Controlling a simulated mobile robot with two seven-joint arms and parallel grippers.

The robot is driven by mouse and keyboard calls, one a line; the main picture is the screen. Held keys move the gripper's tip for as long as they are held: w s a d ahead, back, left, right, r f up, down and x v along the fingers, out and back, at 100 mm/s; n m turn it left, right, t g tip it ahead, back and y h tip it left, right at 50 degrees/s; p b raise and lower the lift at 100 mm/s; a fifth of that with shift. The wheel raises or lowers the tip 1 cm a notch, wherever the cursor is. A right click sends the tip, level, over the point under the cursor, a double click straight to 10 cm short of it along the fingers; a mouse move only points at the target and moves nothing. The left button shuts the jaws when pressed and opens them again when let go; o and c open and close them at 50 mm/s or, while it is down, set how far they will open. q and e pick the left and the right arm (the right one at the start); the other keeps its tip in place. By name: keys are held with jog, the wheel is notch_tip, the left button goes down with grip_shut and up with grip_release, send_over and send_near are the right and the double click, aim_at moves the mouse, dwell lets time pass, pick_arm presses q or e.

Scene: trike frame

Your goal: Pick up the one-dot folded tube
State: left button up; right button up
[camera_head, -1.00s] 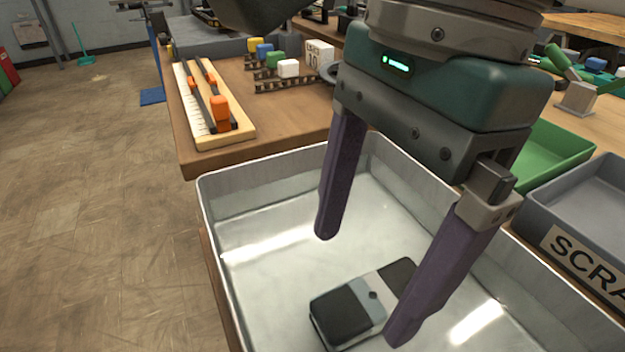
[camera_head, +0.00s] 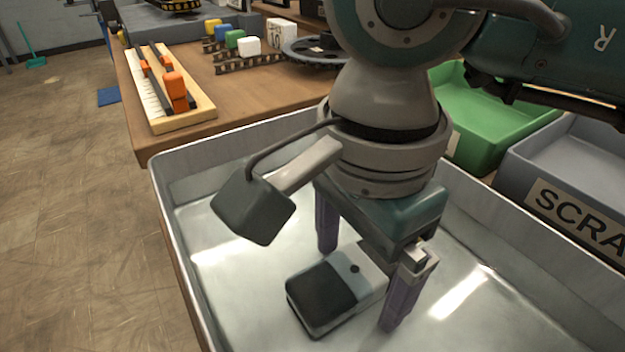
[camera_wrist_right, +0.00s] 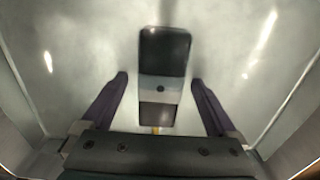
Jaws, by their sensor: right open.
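The one-dot folded tube (camera_head: 325,292) looks like a flat block with dark ends, a pale band and one dark dot. It lies in a pale metal bin (camera_head: 185,262). It also shows in the right wrist view (camera_wrist_right: 163,55), running lengthwise between the fingers. My right gripper (camera_head: 360,284) is open, pointing down into the bin, with one purple finger on each side of the tube. In the right wrist view, gaps show between the tube and both fingers (camera_wrist_right: 160,79). The tube's far end is partly hidden by the gripper. My left gripper is not in view.
Bin walls surround the gripper. A green tray (camera_head: 490,125) and a grey scrap tray (camera_head: 575,160) stand at the right. A wooden rack with orange pieces (camera_head: 175,95), coloured blocks (camera_head: 235,40) and a dark ring (camera_head: 315,50) lie on the bench behind.

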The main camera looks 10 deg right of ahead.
jog(key=shift+c, duration=0.4)
grip_shut()
